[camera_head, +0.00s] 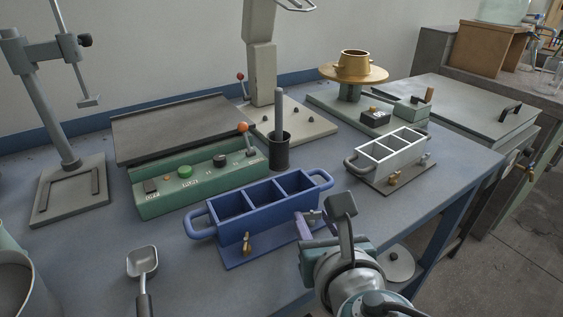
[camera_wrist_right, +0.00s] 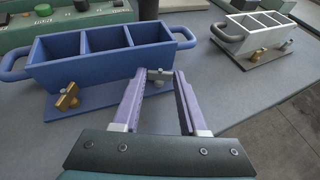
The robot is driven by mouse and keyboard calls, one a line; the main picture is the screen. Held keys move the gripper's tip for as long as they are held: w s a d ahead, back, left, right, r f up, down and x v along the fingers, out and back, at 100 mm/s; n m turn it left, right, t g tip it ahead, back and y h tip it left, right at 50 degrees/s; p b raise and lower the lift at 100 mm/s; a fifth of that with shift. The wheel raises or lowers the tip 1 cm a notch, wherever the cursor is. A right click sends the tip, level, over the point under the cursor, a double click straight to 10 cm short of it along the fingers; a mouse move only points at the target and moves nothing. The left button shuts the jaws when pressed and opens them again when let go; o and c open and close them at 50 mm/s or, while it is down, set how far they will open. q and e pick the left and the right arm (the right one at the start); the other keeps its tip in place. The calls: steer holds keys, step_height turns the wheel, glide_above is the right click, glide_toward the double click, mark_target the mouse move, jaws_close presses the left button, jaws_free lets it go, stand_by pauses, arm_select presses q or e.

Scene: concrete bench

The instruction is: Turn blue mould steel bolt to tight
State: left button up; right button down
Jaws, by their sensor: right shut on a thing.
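The blue mould (camera_head: 262,205) is a three-compartment box with a loop handle at each end, on a blue base plate. In the right wrist view the blue mould (camera_wrist_right: 95,62) fills the upper left. A brass bolt (camera_head: 246,243) is on its front left. The steel bolt (camera_wrist_right: 158,74) is at its front right, between the purple fingertips of my right gripper (camera_wrist_right: 159,80). My right gripper (camera_head: 308,222) is shut on this bolt, with the fingers partly hiding it. How tight the bolt is, I cannot tell. My left gripper is not in view.
A light grey mould (camera_head: 388,155) with its own bolts stands to the right. A green control box (camera_head: 190,182) and a dark cup (camera_head: 280,152) are behind the blue mould. A metal scoop (camera_head: 143,262) lies at front left. The bench between the moulds is clear.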

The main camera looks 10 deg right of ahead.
steer(key=shift+a+m+h, duration=0.2)
steer(key=shift+m+h, duration=0.4)
steer(key=shift+h, duration=0.1)
steer(key=shift+c, duration=2.2)
jaws_free()
steer(key=shift+d, duration=0.1)
